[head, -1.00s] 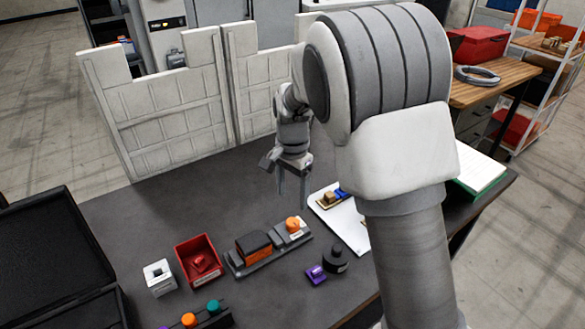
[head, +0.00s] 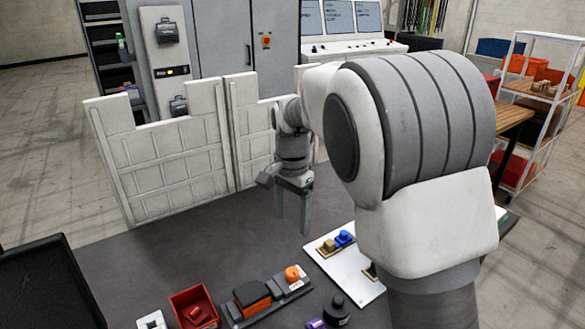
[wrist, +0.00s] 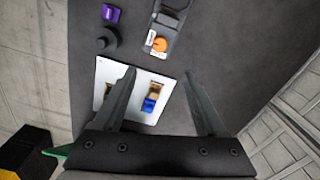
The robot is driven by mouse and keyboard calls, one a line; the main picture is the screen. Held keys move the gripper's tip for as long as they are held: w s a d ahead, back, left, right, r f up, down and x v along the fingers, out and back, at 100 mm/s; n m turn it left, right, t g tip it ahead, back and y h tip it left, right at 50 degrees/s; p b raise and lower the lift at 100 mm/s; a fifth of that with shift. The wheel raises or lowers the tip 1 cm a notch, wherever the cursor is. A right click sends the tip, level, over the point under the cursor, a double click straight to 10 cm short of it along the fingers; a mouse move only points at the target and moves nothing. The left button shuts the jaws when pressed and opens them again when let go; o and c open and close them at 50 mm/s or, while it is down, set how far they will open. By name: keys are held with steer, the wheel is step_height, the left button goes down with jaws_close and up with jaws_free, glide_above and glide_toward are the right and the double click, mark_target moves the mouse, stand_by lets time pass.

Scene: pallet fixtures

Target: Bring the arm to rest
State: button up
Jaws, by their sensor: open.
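My gripper (head: 293,208) hangs fingers down above the far part of the dark table (head: 160,248) in the head view. Its two fingers are apart with nothing between them. In the wrist view my open gripper (wrist: 158,82) shows both fingers over the table, the left finger overlapping the white board. My arm hides the right part of the table in the head view.
A white board (head: 358,283) holds brass and blue pieces. Nearby are a grey fixture with an orange knob (head: 292,274), a red bin (head: 194,308), a black knobbed piece (head: 337,312) and a purple block (wrist: 111,13). White panels (head: 165,165) stand behind the table.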

steer(key=s+d+r+n+t+y, duration=0.1)
steer(key=s+d+r+n+t, duration=0.25)
steer(key=s+d+r, duration=0.7)
steer(key=s+d+f+n+t, duration=0.1)
steer(key=s+d+n, duration=0.1)
steer(key=s, duration=0.5)
steer(key=s+d+f+n+t+h, duration=0.1)
steer(key=s+n, duration=0.2)
steer(key=s, duration=0.4)
steer(key=shift+s+d, duration=0.25)
steer(key=shift+d, duration=0.1)
